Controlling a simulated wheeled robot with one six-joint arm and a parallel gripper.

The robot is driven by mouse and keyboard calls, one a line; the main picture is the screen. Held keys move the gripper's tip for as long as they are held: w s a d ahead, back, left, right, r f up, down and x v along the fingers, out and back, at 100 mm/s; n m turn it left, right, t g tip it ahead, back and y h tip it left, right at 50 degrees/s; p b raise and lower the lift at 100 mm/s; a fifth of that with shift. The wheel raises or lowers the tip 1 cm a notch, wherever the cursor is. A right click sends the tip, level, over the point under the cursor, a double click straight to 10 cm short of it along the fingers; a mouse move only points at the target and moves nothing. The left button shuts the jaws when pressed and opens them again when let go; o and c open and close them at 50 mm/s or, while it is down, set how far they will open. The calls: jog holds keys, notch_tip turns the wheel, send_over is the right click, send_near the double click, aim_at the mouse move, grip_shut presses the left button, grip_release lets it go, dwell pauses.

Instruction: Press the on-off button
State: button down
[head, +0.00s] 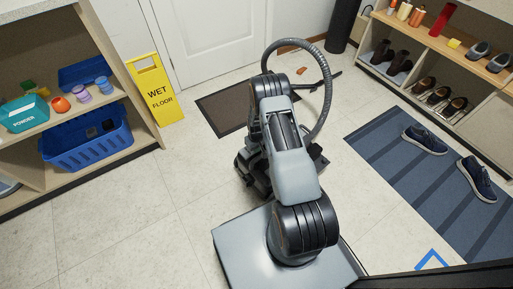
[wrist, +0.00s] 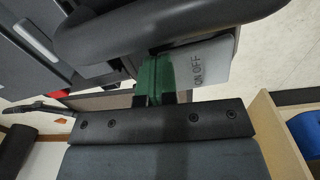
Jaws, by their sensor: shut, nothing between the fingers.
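A light grey plate-like button (wrist: 212,58) marked "ON OFF" shows in the wrist view, on a dark machine with a thick black hose (wrist: 130,35). My gripper (wrist: 155,78) is shut, its green fingertips together with nothing held. In the wrist view the tips appear at the left edge of the button; I cannot tell whether they touch it. In the head view the machine's corrugated hose (head: 328,88) arches behind my arm. The button and my gripper are hidden there by my arm.
Left, a shelf holds a blue basket (head: 88,140); a yellow wet-floor sign (head: 153,92) stands beside it. A brown mat (head: 225,108) lies before the door. Right, shoes (head: 425,140) lie on a blue striped rug (head: 405,180) by a shoe rack (head: 462,75). Left floor is clear.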

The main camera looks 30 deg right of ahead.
jog(key=shift+f+b, duration=0.4)
jog(key=shift+f, duration=0.4)
jog(key=shift+s, duration=0.1)
notch_tip(320, 180, up, 15)
jog(key=p, duration=0.7)
jog(key=shift+w, duration=0.25)
